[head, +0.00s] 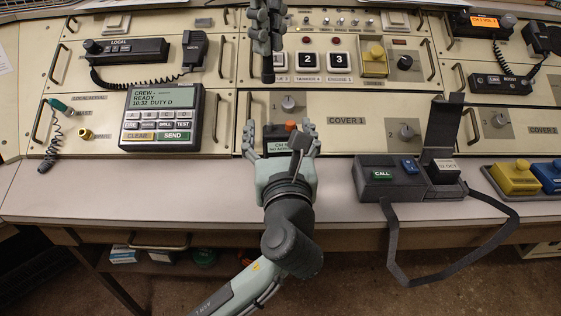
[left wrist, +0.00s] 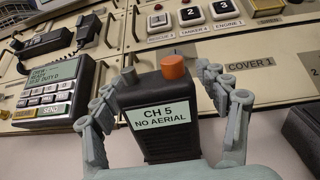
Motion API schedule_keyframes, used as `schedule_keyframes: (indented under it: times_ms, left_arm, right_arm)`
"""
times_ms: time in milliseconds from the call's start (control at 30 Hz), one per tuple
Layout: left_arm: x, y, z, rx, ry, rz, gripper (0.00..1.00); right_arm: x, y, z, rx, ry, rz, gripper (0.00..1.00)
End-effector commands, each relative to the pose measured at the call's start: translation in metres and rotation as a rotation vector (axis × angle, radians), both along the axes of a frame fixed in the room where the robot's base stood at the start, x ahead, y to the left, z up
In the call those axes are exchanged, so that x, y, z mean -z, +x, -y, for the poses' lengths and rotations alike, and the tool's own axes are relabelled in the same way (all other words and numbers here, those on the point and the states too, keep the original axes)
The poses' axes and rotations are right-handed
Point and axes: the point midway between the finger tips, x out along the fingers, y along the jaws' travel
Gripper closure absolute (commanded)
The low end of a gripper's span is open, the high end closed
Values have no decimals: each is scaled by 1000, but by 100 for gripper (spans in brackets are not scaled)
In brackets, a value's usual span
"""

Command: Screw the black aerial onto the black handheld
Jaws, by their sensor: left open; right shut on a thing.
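The black handheld (head: 275,133) stands upright at the front of the console, with an orange knob on top. In the left wrist view the handheld (left wrist: 168,143) has a label reading CH 5 NO AERIAL. My left gripper (head: 279,124) is open, with one finger on each side of the handheld; in the left wrist view gaps show beside the body. My right gripper (head: 266,47) comes in from the top and is shut on the black aerial (head: 268,71). The aerial points down, above and slightly left of the handheld and apart from it. Its upper part is hidden by the fingers.
A message terminal (head: 161,118) stands left of the handheld. A dark call box (head: 391,182) with a raised lid and a strap lies to the right. The desk (head: 110,195) is clear left of my left arm. The console panel with COVER 1 (head: 355,122) rises behind.

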Motion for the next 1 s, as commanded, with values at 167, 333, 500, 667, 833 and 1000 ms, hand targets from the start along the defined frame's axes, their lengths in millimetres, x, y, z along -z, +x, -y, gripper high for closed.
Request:
schedule_keyframes:
  times_ms: [167,333,500,667,833,1000]
  left_arm:
    - [-1,9,-1,0,-1,1,26]
    - [0,9,-1,1,-1,1,26]
    - [0,9,-1,0,-1,1,35]
    - [0,9,-1,0,-1,0,54]
    - [0,9,-1,0,-1,0,76]
    - [0,9,-1,0,-1,0,97]
  right_arm:
    - [0,0,0,0,0,0,100]
    - [0,0,0,0,0,0,100]
    - [0,0,0,0,0,0,100]
    - [0,0,0,0,0,0,100]
    - [0,0,0,0,0,0,100]
    - [0,0,0,0,0,0,100]
